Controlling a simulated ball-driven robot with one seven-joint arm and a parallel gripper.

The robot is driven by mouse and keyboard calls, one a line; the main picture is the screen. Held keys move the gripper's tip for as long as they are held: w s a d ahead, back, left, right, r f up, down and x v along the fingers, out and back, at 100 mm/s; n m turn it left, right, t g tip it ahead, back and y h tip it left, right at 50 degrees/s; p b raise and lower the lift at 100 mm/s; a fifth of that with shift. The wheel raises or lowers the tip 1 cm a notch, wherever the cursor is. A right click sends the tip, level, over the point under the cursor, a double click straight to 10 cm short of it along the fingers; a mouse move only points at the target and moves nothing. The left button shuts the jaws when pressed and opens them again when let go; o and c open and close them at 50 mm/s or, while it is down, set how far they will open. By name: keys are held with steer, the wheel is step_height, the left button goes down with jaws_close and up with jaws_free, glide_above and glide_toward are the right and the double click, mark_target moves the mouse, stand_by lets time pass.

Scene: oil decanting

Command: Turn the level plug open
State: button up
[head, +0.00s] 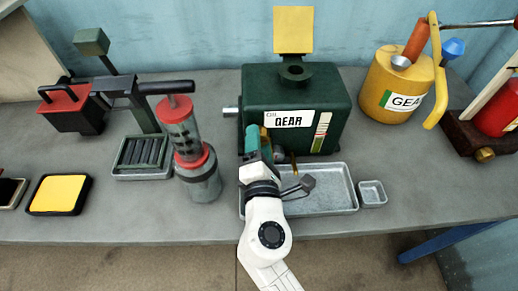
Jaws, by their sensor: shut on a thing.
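A dark green gear housing (330,88) with a "GEAR" label stands at the back middle of the bench. My gripper (261,148) is at the lower left of its front face. It is shut on what seems to be the level plug, which the gripper hides. A short dark round fitting (280,157) and a small brass-coloured piece (294,163) show just right of the gripper. How far the plug is turned cannot be seen. A grey metal tray (335,203) lies in front of the housing, partly under my arm.
A clear pump cylinder with red bands (199,187) stands close left of my arm. A small square dish (372,193) is right of the tray. A yellow oil can (385,85) stands back right. A yellow pad (58,195) lies far left. The front right bench is clear.

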steer(key=m+b, duration=0.2)
steer(key=m, duration=0.1)
steer(key=m+b, duration=0.1)
steer(key=shift+f+m+b, duration=0.25)
steer(key=shift+m+b, duration=0.05)
steer(key=shift+b, duration=0.05)
steer(key=m+b, duration=0.3)
steer(key=m, duration=0.1)
steer(key=shift+r, duration=0.1)
steer(key=shift+d+m, duration=0.1)
steer(key=shift+m, duration=0.2)
steer(key=o, duration=1)
steer(key=shift+r, duration=0.1)
steer(key=shift+o, duration=0.2)
steer(key=shift+s, duration=0.1)
steer(key=s+b, duration=0.1)
steer(key=s, duration=0.9)
steer(key=shift+s, duration=0.3)
